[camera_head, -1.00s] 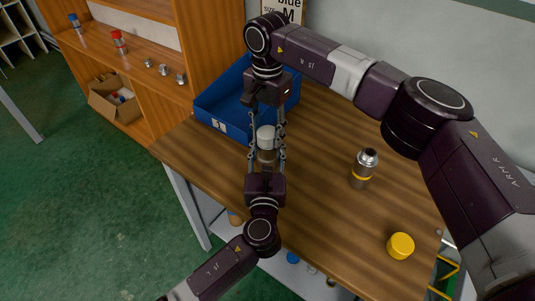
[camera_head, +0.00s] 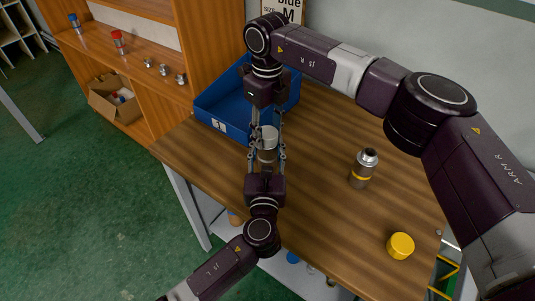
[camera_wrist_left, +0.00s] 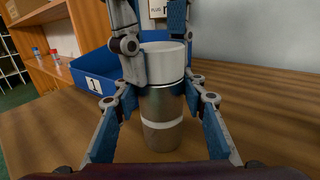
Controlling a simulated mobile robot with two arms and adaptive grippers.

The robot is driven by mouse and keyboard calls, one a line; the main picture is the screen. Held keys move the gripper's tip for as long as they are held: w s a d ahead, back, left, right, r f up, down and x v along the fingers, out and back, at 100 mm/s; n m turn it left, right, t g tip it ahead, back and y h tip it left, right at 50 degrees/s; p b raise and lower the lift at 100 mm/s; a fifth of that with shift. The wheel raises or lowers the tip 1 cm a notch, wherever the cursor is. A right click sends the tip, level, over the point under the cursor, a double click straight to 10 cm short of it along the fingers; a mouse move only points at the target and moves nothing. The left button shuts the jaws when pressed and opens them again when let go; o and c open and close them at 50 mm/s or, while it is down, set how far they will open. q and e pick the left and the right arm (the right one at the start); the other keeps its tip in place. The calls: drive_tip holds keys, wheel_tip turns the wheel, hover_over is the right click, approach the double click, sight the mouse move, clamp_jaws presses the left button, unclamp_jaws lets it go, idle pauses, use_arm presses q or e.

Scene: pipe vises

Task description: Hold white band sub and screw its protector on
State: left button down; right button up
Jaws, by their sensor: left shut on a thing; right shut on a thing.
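The white band sub (camera_head: 266,156) is a metal cylinder standing upright above the table's left part; its white band shows low on the body in the left wrist view (camera_wrist_left: 162,124). Its white protector (camera_head: 268,134) sits on top, in line with it, and also shows in the left wrist view (camera_wrist_left: 164,62). I cannot tell how far the thread is engaged. My left gripper (camera_head: 267,153) is shut on the sub's body from the near side. My right gripper (camera_head: 268,128) points down from above, shut on the protector, its fingers on either side.
A blue bin (camera_head: 222,112) stands just behind the grippers. A yellow band sub (camera_head: 363,168) stands to the right on the wooden table (camera_head: 320,215), with a loose yellow protector (camera_head: 400,245) near the right edge. A wooden shelf (camera_head: 150,50) is at the back left.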

drive_tip(key=m, duration=0.8)
drive_tip(key=shift+m, duration=0.4)
drive_tip(key=m, duration=0.7)
drive_tip(key=o, duration=1.3)
drive_tip(key=shift+c, duration=0.2)
